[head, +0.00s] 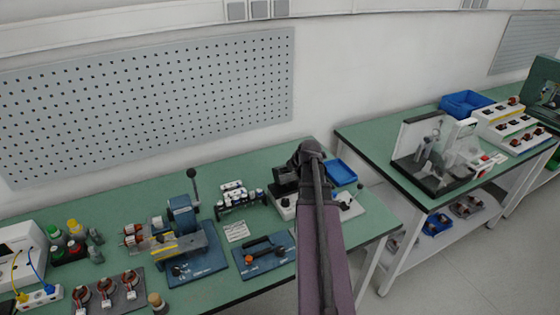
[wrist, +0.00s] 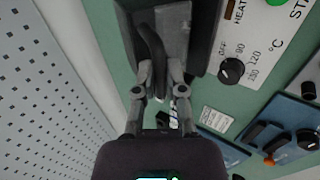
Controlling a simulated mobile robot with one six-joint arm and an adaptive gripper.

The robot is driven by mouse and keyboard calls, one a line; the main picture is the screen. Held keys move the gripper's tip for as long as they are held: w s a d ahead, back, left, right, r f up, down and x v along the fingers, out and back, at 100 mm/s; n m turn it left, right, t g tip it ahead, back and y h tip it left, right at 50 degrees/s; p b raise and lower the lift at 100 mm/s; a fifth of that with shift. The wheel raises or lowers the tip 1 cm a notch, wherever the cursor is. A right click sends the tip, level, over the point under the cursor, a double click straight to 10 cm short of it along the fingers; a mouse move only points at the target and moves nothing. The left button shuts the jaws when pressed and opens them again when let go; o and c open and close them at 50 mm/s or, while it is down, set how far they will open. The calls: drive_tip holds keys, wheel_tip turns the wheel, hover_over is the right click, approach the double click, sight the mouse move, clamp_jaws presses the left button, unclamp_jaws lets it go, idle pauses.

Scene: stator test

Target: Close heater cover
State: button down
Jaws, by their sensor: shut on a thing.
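The heater shows in the wrist view as a light panel (wrist: 255,25) with a temperature dial (wrist: 231,71) marked in °C. Next to it is a dark box-like part with a grey metal face (wrist: 174,32). A dark curved handle (wrist: 149,45), which looks like that of the heater cover, runs down between my fingers. My gripper (wrist: 160,74) is shut on this handle. In the head view the heater (head: 284,207) is at the back right of the near bench, partly hidden by my arm. How far the cover is open I cannot tell.
A blue tray (head: 342,172) lies behind right of my arm. A perforated wall panel (head: 150,105) rises behind the bench.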

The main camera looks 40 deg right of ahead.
drive_tip(key=shift+s+a+f+b, duration=0.25)
drive_tip(key=shift+s+f+b, duration=0.45)
drive_tip(key=shift+s+f, duration=0.25)
drive_tip(key=shift+r, duration=0.1)
drive_tip(key=shift+s+a+f+b, duration=0.15)
drive_tip(key=shift+s+f+b, duration=0.55)
drive_tip(key=shift+f+b, duration=0.25)
drive_tip(key=shift+s+a+f+b, duration=0.1)
drive_tip(key=shift+s+f+b, duration=0.15)
drive_tip(key=shift+f+b, duration=0.3)
drive_tip(key=c, duration=0.8)
unclamp_jaws()
drive_tip(key=shift+r, duration=0.2)
